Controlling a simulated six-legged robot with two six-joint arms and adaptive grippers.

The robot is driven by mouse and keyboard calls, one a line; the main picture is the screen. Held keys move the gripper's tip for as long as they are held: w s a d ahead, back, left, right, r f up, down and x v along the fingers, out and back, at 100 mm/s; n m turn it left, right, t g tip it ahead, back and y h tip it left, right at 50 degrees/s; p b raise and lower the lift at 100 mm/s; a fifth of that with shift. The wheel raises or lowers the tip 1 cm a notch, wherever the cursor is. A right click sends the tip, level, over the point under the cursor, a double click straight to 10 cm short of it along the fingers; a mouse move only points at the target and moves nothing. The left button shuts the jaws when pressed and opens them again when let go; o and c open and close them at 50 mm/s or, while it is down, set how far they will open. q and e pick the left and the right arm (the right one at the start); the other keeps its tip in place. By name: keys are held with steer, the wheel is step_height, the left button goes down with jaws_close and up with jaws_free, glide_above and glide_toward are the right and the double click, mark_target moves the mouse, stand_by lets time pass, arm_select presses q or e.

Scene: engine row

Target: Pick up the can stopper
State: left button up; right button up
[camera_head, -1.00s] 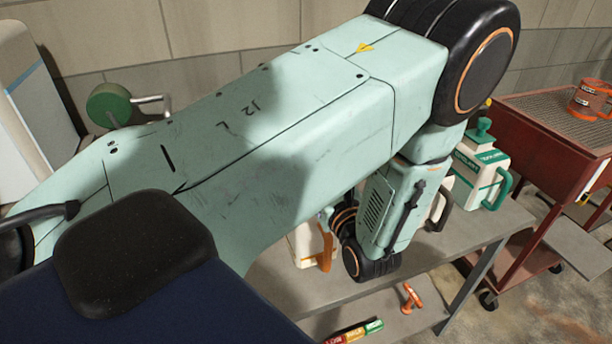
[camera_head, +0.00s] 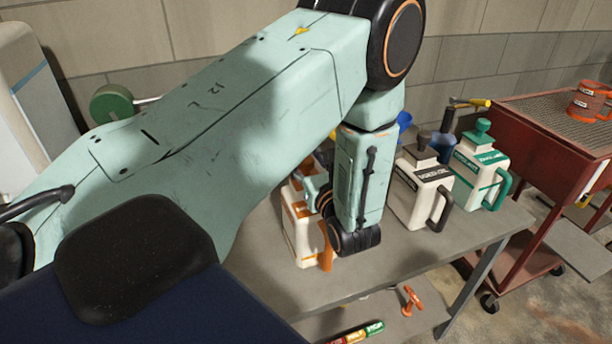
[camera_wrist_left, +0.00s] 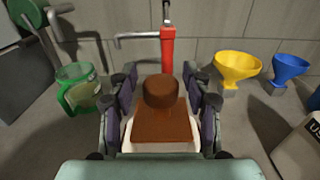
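A round brown stopper (camera_wrist_left: 162,92) sits on the brown top of a white can in the left wrist view. In the head view this appears to be the white can with an orange handle (camera_head: 304,245), its top mostly hidden by my left arm. My left gripper (camera_wrist_left: 163,80) is open, its fingers on both sides of the stopper with visible gaps. Contact is not visible. My right gripper is not in view.
To the right stand a can with a black handle (camera_head: 420,190) and a green-handled can (camera_head: 478,165). Yellow (camera_wrist_left: 237,68) and blue (camera_wrist_left: 288,68) funnels, a green jug (camera_wrist_left: 80,88) and a red post (camera_wrist_left: 167,50) are behind. A red cart (camera_head: 545,130) stands right.

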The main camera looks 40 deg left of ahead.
arm_select(q)
steer(key=shift+w+a+f, duration=0.15)
steer(key=shift+a, duration=0.05)
steer(key=c, duration=0.5)
steer(key=shift+d, duration=0.15)
jaws_close()
step_height(320, 180, up, 10)
steer(key=shift+r, duration=0.1)
